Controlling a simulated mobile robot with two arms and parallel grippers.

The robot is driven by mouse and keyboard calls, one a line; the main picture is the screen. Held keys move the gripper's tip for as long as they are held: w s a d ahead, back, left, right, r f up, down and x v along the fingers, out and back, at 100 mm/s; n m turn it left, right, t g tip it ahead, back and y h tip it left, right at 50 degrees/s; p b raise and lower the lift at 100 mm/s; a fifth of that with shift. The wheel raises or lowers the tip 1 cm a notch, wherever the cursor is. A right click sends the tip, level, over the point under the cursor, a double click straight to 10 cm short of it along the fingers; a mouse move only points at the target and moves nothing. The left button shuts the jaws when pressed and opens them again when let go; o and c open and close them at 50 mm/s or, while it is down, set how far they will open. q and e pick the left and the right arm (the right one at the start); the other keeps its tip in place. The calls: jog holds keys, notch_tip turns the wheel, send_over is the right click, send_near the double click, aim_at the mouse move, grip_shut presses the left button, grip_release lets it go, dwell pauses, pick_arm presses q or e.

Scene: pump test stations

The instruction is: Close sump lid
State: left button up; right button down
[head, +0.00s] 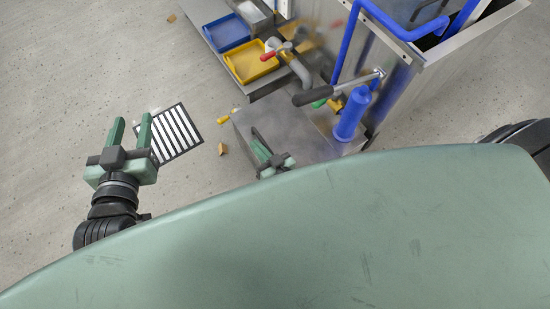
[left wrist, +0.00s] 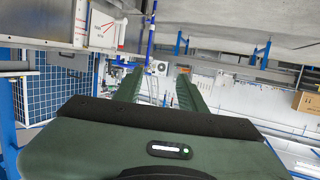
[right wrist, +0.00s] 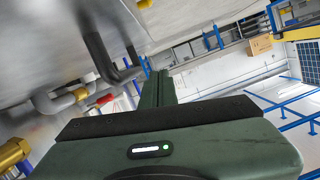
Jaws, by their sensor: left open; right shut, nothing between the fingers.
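A flat grey metal plate (head: 300,112) beside the blue-piped tank looks like the sump lid, but I cannot tell whether it is open or closed. My right gripper (head: 257,143) is shut and empty at the plate's near left part. In the right wrist view its fingers (right wrist: 157,85) are together, close to a dark bent bar (right wrist: 98,52) in front of a grey surface. I cannot tell whether they touch it. My left gripper (head: 132,120) is open and empty over the floor at the left. Its parted fingers (left wrist: 158,80) also show in the left wrist view.
A steel tank (head: 455,42) with blue pipes stands at the right. A blue cylinder (head: 352,115) and a black-handled lever (head: 318,96) stand by the plate. Yellow (head: 250,66) and blue (head: 226,32) trays lie behind.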

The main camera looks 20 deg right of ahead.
jog(key=shift+r+p, duration=0.6)
jog(key=shift+r, duration=0.3)
jog(key=p+v, duration=0.1)
jog(key=v, duration=0.4)
jog(key=shift+a+f+p, duration=0.1)
jog(key=shift+a+p, duration=0.1)
jog(key=shift+p, duration=0.1)
pick_arm(q)
jog(key=s+a+f+g+y, duration=0.1)
jog(key=s+a+f+g, duration=0.2)
jog(key=s+f+g, duration=0.2)
jog(key=s+a+f+g+y+p, duration=0.1)
jog(key=s+f+g, duration=0.5)
jog(key=s, duration=0.6)
jog(key=shift+a+f+n+y, duration=0.3)
jog(key=shift+a+f+y, duration=0.25)
jog(key=shift+a, duration=0.55)
pick_arm(e)
jog(key=shift+v, duration=2.5)
jog(key=shift+a, duration=0.15)
